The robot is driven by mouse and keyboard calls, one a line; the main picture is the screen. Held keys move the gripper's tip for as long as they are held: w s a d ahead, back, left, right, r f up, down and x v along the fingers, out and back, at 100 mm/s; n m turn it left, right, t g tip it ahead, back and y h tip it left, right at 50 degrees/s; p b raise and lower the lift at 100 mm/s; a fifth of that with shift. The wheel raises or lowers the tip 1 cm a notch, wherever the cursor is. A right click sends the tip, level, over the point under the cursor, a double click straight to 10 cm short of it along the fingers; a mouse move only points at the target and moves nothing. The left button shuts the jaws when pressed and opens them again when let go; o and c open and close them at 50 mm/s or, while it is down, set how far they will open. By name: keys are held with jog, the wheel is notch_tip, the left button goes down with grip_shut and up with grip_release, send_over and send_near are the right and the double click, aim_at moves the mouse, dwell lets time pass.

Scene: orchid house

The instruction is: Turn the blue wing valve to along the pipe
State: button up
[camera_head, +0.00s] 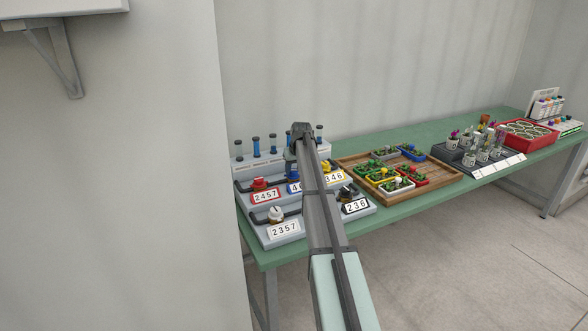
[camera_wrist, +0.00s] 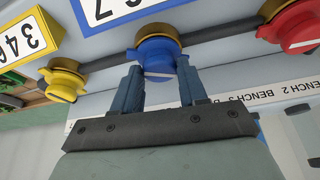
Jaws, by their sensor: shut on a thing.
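The blue wing valve (camera_wrist: 158,54) sits on a dark pipe (camera_wrist: 110,60) in the wrist view, with a brass collar behind it and a pale mark on its wing. My gripper (camera_wrist: 160,85) has its two fingers on either side of the blue valve's wing and is shut on it. In the head view my gripper (camera_head: 301,132) is over the valve board (camera_head: 283,238), and my arm hides most of the blue valve. The exact angle of the wing to the pipe is hard to tell.
A yellow valve (camera_wrist: 64,80) and a red valve (camera_wrist: 290,25) flank the blue one closely. A white valve (camera_head: 275,214) and a black valve (camera_head: 348,191) are nearer the front. A wooden tray (camera_head: 446,178) of small pots stands to the right.

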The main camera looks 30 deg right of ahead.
jog(key=shift+c, duration=1)
jog(key=shift+n, duration=0.3)
jog(key=shift+d+n+y, duration=0.1)
jog(key=shift+n+y, duration=0.5)
jog(key=shift+n, duration=0.7)
jog(key=shift+d+n+y, duration=0.1)
jog(key=shift+n+y, duration=0.5)
jog(key=shift+n, duration=0.7)
jog(key=o, duration=1)
jog(key=shift+o, duration=0.2)
jog(key=v, duration=1.3)
jog(key=shift+r, duration=0.45)
